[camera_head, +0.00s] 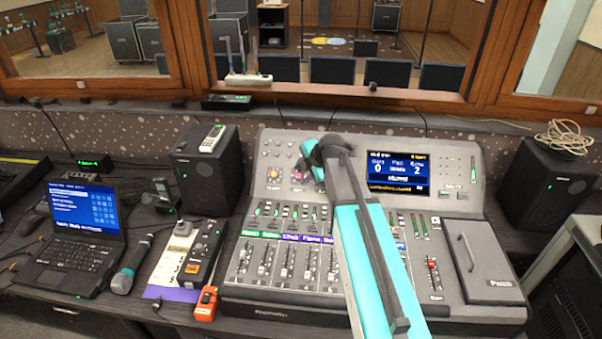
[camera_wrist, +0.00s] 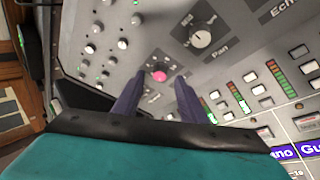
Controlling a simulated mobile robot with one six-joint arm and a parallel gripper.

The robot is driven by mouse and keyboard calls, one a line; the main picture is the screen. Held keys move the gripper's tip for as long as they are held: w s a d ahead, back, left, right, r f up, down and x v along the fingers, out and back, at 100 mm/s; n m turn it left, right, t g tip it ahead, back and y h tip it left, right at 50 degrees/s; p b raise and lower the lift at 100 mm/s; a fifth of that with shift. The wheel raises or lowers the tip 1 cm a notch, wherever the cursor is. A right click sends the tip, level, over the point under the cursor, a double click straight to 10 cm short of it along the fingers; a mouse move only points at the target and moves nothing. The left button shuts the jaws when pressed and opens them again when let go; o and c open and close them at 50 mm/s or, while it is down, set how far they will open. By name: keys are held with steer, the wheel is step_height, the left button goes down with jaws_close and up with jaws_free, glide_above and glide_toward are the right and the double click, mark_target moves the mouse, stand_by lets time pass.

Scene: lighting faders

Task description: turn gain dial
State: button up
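A round dial with a pink cap (camera_wrist: 159,76) sits on the mixing console's grey upper panel in the wrist view. I cannot read its label. My gripper (camera_wrist: 160,85) is open, its two dark purple fingers apart, one on each side of the pink dial in the picture. Whether they touch it or only hover in front I cannot tell. A larger dial labelled Pan (camera_wrist: 200,38) is beyond, up and to the right. In the head view, my arm reaches over the console and largely hides the gripper and the panel behind it.
Rows of faders (camera_head: 285,262) and a lit screen (camera_head: 394,172) share the console (camera_head: 262,296). Small knobs (camera_wrist: 97,28) and buttons flank the pink dial. A black speaker (camera_head: 205,172) and laptop (camera_head: 78,225) stand left; another speaker (camera_head: 548,185) stands right.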

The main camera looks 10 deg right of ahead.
mark_target(299, 176)
steer(key=shift+p+x, duration=0.3)
steer(key=shift+x, duration=0.85)
jaws_close()
